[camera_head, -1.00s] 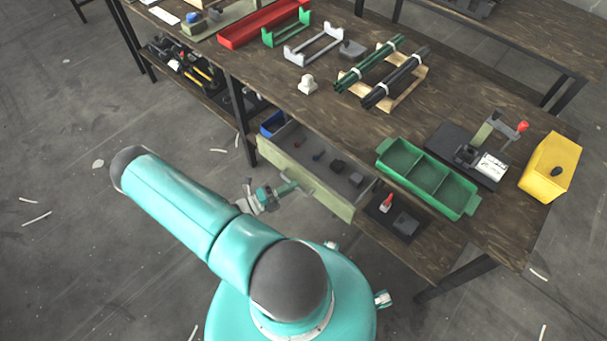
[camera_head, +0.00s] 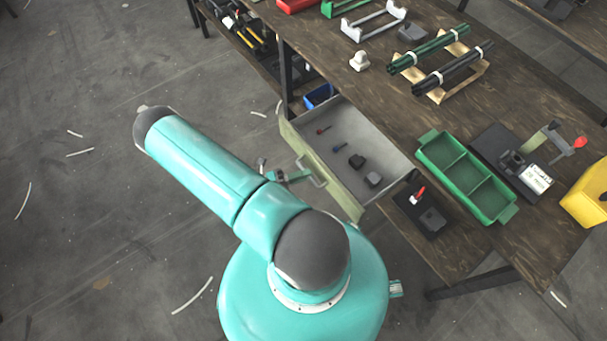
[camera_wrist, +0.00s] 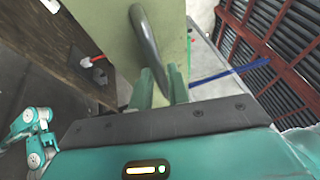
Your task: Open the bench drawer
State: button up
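The bench drawer (camera_head: 378,147) is pulled well out from under the bench top in the head view. Its grey inside shows, with several small parts on its floor. Its pale green front (camera_head: 345,193) faces my body and carries a curved grey handle (camera_head: 312,170). My gripper (camera_head: 298,176) is at the handle, partly hidden behind my arm. In the wrist view the handle (camera_wrist: 146,40) curves down toward my two green fingers (camera_wrist: 163,80). The fingers stand a little apart, close to the handle's lower end. Contact cannot be told.
The wooden bench (camera_head: 405,70) bears a green divided tray (camera_head: 466,176), a small press (camera_head: 520,160), a yellow box (camera_head: 588,194) and rods on a wooden rack (camera_head: 440,93). Floor at left is mostly clear.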

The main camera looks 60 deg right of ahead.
jog(key=shift+o, duration=1.1)
jog(key=v, duration=1.3)
jog(key=shift+w+a, duration=0.25)
jog(key=shift+a, duration=0.05)
